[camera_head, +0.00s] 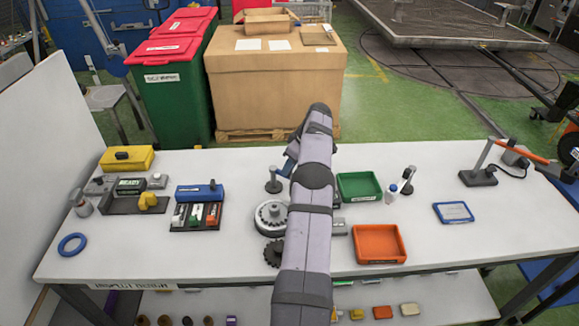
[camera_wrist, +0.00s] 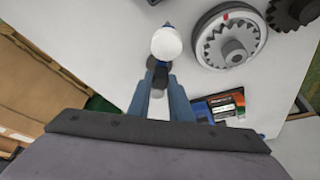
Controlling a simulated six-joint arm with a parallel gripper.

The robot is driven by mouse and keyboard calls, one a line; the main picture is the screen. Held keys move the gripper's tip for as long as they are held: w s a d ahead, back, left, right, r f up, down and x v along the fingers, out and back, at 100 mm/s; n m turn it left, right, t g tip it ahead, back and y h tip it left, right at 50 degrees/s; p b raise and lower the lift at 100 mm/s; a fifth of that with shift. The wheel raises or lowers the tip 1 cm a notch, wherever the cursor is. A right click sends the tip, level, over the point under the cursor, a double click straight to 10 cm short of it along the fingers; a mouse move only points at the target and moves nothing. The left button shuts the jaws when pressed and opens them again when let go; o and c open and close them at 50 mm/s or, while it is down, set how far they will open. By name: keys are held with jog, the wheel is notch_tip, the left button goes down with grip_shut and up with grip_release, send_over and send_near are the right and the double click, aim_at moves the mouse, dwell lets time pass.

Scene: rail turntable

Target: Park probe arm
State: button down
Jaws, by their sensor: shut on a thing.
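My gripper (camera_wrist: 161,84) points down over the table, its two blue fingers closed around a dark grey part of the probe arm. A round white end of the probe arm (camera_wrist: 166,43) shows just beyond the fingertips in the wrist view. In the head view my gripper (camera_head: 288,163) is partly hidden behind my own arm, and a small post (camera_head: 272,178) on a dark base stands at its left. The round grey turntable (camera_head: 271,217) with a toothed hub is nearer the front; its right side is hidden by my arm. It also shows in the wrist view (camera_wrist: 230,38), with a red mark on its rim.
A dark gear (camera_head: 274,253) lies in front of the turntable. A blue box (camera_head: 199,191) and a tray of coloured blocks are at left. A green tray (camera_head: 359,187), a small white bottle (camera_head: 390,194) and an orange tray (camera_head: 379,244) are at right.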

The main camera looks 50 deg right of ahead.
jog(key=c, duration=1.6)
grip_release()
jog(key=shift+b+v, duration=1.4)
jog(key=shift+v, duration=2.35)
